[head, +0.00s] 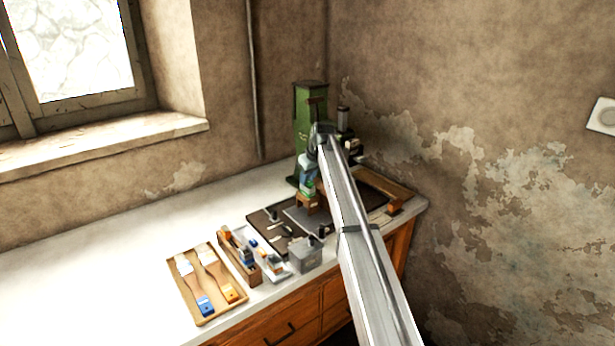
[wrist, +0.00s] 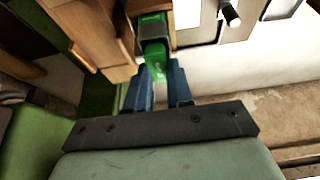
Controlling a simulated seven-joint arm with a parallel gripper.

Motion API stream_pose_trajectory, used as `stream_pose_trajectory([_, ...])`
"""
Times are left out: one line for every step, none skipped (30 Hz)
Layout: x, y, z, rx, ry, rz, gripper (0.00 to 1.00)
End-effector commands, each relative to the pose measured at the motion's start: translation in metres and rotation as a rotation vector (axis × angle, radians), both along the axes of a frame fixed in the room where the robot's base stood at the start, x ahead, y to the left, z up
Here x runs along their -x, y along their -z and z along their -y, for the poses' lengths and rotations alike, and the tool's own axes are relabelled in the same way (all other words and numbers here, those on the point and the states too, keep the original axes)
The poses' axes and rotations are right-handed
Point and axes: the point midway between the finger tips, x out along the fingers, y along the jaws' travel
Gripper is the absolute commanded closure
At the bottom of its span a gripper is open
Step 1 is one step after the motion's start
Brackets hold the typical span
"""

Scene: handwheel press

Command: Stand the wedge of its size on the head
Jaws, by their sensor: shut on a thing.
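My gripper (wrist: 160,78) has blue fingers shut on a green piece, likely the wedge (wrist: 155,52). Its narrow end shows between the fingertips in the wrist view. The green piece sits at a gap in a brown wooden part (wrist: 100,30); I cannot tell whether it touches it. In the head view my gripper (head: 308,183) is low in front of the green press (head: 308,105), just above a small brown wooden stand (head: 307,203). My arm covers part of the press, and the press head cannot be made out clearly.
A wooden rack (head: 226,243) with coloured pieces, a pale tray (head: 283,274) of small pieces and a grey box (head: 304,257) stand at the bench front. A brush tray (head: 177,283) lies left. A dark mat (head: 262,228) lies before the press. The left bench is clear.

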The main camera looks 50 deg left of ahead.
Motion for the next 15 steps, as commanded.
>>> stream_pose_trajectory([0.0000, -0.0001, 0.0000, 0.000, 0.000, 0.000, 1.00])
stream_pose_trajectory([0.0000, -0.0001, 0.0000, 0.000, 0.000, 0.000, 1.00])
stream_pose_trajectory([0.0000, -0.0001, 0.0002, 0.000, 0.000, 0.000, 1.00])
stream_pose_trajectory([0.0000, -0.0002, 0.0001, 0.000, 0.000, 0.000, 1.00])
stream_pose_trajectory([0.0000, -0.0002, 0.0001, 0.000, 0.000, 0.000, 1.00])
stream_pose_trajectory([0.0000, -0.0002, 0.0001, 0.000, 0.000, 0.000, 1.00])
stream_pose_trajectory([0.0000, -0.0002, 0.0001, 0.000, 0.000, 0.000, 0.76])
stream_pose_trajectory([0.0000, -0.0002, 0.0001, 0.000, 0.000, 0.000, 0.73])
stream_pose_trajectory([0.0000, -0.0002, 0.0001, 0.000, 0.000, 0.000, 0.69])
stream_pose_trajectory([0.0000, -0.0002, 0.0001, 0.000, 0.000, 0.000, 0.67])
stream_pose_trajectory([0.0000, -0.0002, 0.0001, 0.000, 0.000, 0.000, 0.64])
stream_pose_trajectory([0.0000, -0.0002, 0.0001, 0.000, 0.000, 0.000, 0.60])
stream_pose_trajectory([0.0000, -0.0002, 0.0001, 0.000, 0.000, 0.000, 0.57])
stream_pose_trajectory([0.0000, -0.0003, 0.0001, 0.000, 0.000, 0.000, 0.54])
stream_pose_trajectory([0.0001, -0.0003, 0.0001, 0.000, 0.000, 0.000, 0.50])
